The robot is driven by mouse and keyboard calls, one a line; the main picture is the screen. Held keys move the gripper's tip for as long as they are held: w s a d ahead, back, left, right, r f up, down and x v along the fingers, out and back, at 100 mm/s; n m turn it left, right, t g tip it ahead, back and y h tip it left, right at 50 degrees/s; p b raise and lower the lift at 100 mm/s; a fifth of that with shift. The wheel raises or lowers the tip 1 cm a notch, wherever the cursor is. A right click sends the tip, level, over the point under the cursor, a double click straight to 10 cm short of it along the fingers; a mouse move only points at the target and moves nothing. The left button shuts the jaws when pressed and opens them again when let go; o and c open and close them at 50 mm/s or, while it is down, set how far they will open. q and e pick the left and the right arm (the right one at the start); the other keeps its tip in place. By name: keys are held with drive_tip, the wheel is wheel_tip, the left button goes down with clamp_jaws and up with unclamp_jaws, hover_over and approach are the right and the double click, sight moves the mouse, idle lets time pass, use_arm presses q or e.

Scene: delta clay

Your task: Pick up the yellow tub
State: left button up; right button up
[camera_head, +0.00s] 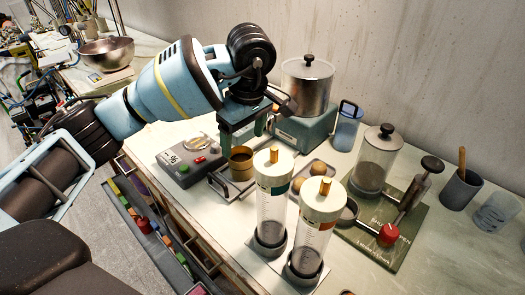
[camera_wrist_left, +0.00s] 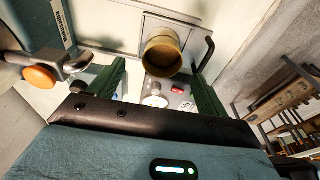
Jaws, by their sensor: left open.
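The yellow tub (camera_head: 241,165), a small brownish-yellow open cup, stands upright near the table's front edge, just right of a grey scale with buttons. My left gripper (camera_head: 243,137) points down above it with its green fingers apart and nothing between them. In the left wrist view the tub (camera_wrist_left: 162,50) shows its open round mouth, beyond the fingertips and roughly in line with the gap between the fingers (camera_wrist_left: 158,72). The fingers look clear of the tub. My right gripper is not in view.
The grey scale (camera_head: 187,163) is left of the tub. Two clear cylinders with white caps (camera_head: 272,205) (camera_head: 311,235) stand close to its right. A metal pot (camera_head: 307,85) on a teal base (camera_head: 303,128) is behind. An open drawer (camera_head: 160,250) with coloured blocks lies below the edge.

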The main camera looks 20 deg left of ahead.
sight(240, 159)
use_arm(q)
drive_tip(key=shift+w+a+f, duration=0.1)
drive_tip(key=shift+f, duration=0.55)
drive_tip(key=shift+w+a+f, duration=0.1)
drive_tip(key=shift+f, duration=0.5)
drive_tip(key=shift+s+a+f, duration=0.1)
drive_tip(key=shift+a+f, duration=0.05)
drive_tip(key=shift+f, duration=0.7)
drive_tip(key=shift+s+a+f, duration=0.1)
drive_tip(key=shift+a+f, duration=0.1)
drive_tip(key=shift+f, duration=0.6)
drive_tip(key=shift+a+f, duration=0.15)
drive_tip(key=shift+f, duration=0.7)
drive_tip(key=c, duration=1.1)
